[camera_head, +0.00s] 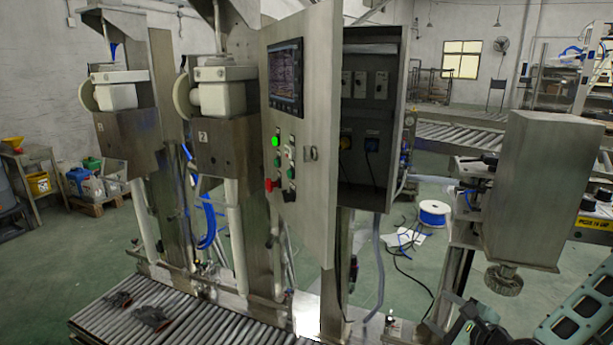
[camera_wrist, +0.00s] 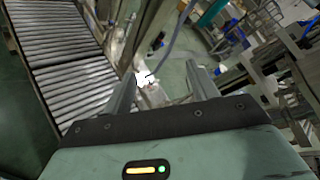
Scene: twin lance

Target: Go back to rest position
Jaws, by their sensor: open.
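My gripper (camera_wrist: 162,82) shows in the wrist view with its two fingers spread wide apart and nothing between them. Past the fingers are the floor, a bright white patch and a grey hose. In the head view, part of my arm shows at the lower right corner, and the fingertips cannot be made out there. The control cabinet (camera_head: 300,150) stands in the middle with its door open, showing a screen, a lit green button and a red knob. The arm is to the right of the cabinet and lower, apart from it.
A roller conveyor (camera_head: 185,318) with dark gloves (camera_head: 152,317) on it runs along the lower left; the conveyor also shows in the wrist view (camera_wrist: 65,60). A steel machine housing (camera_head: 541,185) stands close by my arm at the right. A blue cable spool (camera_head: 434,212) lies on the green floor behind.

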